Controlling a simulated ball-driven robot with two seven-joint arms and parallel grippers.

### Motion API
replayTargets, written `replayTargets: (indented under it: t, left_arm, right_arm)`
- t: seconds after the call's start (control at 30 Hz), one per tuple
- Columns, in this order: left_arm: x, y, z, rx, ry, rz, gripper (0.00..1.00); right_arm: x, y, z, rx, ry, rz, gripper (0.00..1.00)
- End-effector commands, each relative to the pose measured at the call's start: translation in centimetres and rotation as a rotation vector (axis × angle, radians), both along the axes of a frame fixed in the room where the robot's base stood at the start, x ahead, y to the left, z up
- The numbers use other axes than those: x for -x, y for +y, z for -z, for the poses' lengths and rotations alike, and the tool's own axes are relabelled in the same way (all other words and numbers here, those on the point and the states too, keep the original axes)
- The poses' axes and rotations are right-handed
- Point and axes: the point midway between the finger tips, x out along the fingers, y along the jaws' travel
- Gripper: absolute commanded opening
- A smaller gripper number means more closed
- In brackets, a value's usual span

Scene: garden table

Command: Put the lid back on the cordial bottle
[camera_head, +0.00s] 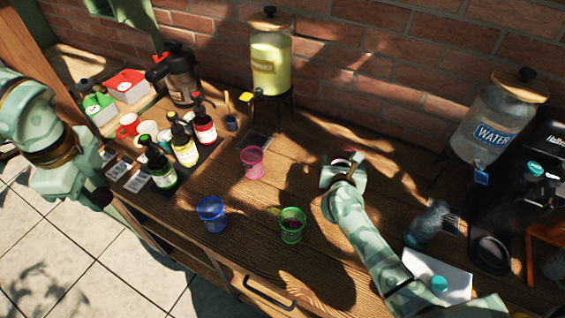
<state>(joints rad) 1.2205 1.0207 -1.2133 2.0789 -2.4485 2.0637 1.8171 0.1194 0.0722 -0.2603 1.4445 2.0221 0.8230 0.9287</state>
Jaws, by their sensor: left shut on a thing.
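Several cordial bottles stand at the left of the table: a green one (161,169), a yellow one (184,150) and a red one (204,126). My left gripper (101,196) is at the far left, in front of the table's edge and apart from the bottles. It is shut on a small dark thing, too small to identify. My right gripper (347,171) is over the middle of the table, beside something small and pinkish; its fingers are unclear.
A pink cup (252,162), a blue cup (211,214) and a green cup (291,225) stand mid-table. A yellow drink dispenser (270,64) and a water dispenser (490,125) stand by the brick wall. White paper (450,270) lies at right. Bare wood shows between the cups.

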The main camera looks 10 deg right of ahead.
Motion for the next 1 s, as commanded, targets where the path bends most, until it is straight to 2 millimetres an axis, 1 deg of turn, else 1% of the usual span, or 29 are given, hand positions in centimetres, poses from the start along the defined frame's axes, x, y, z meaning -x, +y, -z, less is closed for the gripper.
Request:
replayTargets:
  t: [0.1,0.17,0.2,0.27,0.3,0.33,0.73,0.87,1.0]
  left_arm:
    - [0.0,0.0,0.0,0.000,0.000,0.000,0.10]
    - [0.0,0.0,0.0,0.000,0.000,0.000,0.10]
    - [0.0,0.0,0.0,0.000,0.000,0.000,0.10]
    - [0.0,0.0,0.0,0.000,0.000,0.000,0.10]
    - [0.0,0.0,0.0,0.000,0.000,0.000,0.10]
    - [0.0,0.0,0.0,0.000,0.000,0.000,0.10]
    - [0.0,0.0,-0.1,0.000,0.000,0.000,0.10]
    - [0.0,0.0,-0.3,0.000,-0.001,0.000,0.10]
    - [0.0,0.0,-0.5,0.000,-0.001,0.000,0.10]
  right_arm:
    - [0.0,0.0,0.0,0.000,0.000,0.000,0.83]
    - [0.0,0.0,0.0,0.000,0.000,0.000,0.67]
    - [0.0,0.0,0.0,0.000,0.000,0.000,0.55]
    - [0.0,0.0,0.0,0.000,0.000,0.000,0.39]
    - [0.0,0.0,0.0,0.000,0.000,0.000,0.28]
    - [0.0,0.0,0.0,0.000,0.000,0.000,0.20]
    - [0.0,0.0,-0.4,0.000,-0.003,-0.001,0.20]
    - [0.0,0.0,-0.9,0.001,-0.004,-0.001,0.20]
    - [0.0,0.0,-1.9,0.001,-0.004,-0.001,0.20]
